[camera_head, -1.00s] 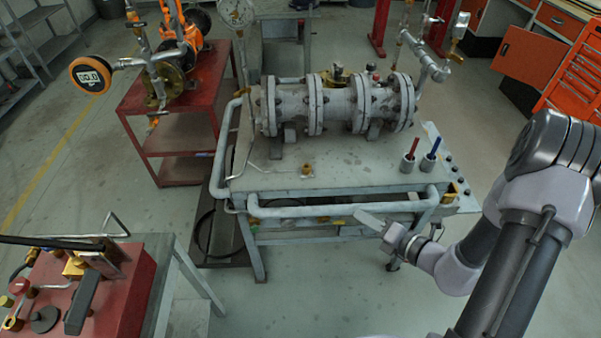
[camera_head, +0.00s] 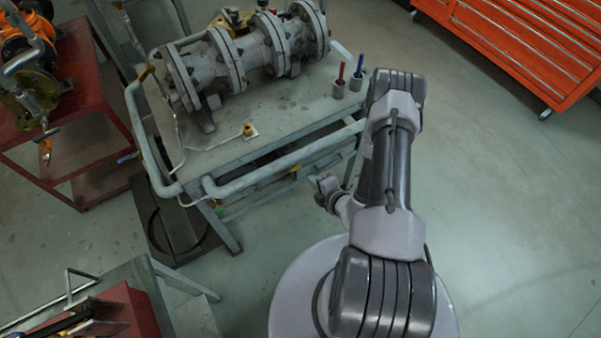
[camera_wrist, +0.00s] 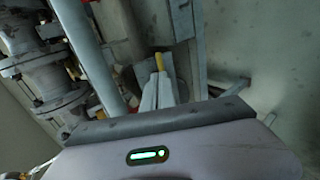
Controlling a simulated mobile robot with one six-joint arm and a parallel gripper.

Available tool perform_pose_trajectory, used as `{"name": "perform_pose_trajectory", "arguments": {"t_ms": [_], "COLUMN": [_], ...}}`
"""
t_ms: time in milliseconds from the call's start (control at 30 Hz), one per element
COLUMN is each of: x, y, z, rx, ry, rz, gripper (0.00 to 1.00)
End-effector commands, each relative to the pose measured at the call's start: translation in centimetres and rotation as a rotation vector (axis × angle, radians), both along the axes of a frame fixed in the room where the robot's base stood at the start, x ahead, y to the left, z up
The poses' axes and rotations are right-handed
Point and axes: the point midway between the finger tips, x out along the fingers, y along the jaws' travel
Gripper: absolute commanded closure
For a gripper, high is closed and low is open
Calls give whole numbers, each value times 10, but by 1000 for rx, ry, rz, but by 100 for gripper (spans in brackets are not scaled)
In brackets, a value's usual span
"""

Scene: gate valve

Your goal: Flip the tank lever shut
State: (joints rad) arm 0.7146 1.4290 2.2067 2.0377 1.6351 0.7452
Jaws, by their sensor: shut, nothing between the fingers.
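The grey flanged tank (camera_head: 248,55) lies on the grey bench in the head view, with a brass fitting (camera_head: 236,19) on top. I cannot tell which part is the tank lever. My gripper's fingers (camera_wrist: 158,80) are shut and empty in the wrist view. A yellow part (camera_wrist: 159,61) shows just beyond their tips; I cannot tell whether they touch. In the head view my wrist is by the bench's front edge, fingertips unclear.
The bench's front rail (camera_head: 285,160) runs between my wrist and the bench top. Cups with a red and a blue handle (camera_head: 357,75) stand at the bench's right. A red cart (camera_head: 80,110) is at left, an orange cabinet (camera_head: 525,45) at upper right. Floor at right is clear.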

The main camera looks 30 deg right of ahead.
Motion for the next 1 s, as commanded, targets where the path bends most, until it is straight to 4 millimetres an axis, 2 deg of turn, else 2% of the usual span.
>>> {"name": "perform_pose_trajectory", "arguments": {"t_ms": [100,400,600,1000], "x": [22,70,82,80], "y": [2,3,4,3], "z": [-19,-49,-55,-55], "rx": [-2,0,0,6], "ry": [-2,-2,-1,0], "rz": [5,3,2,1], "gripper": [100,100,100,100]}}
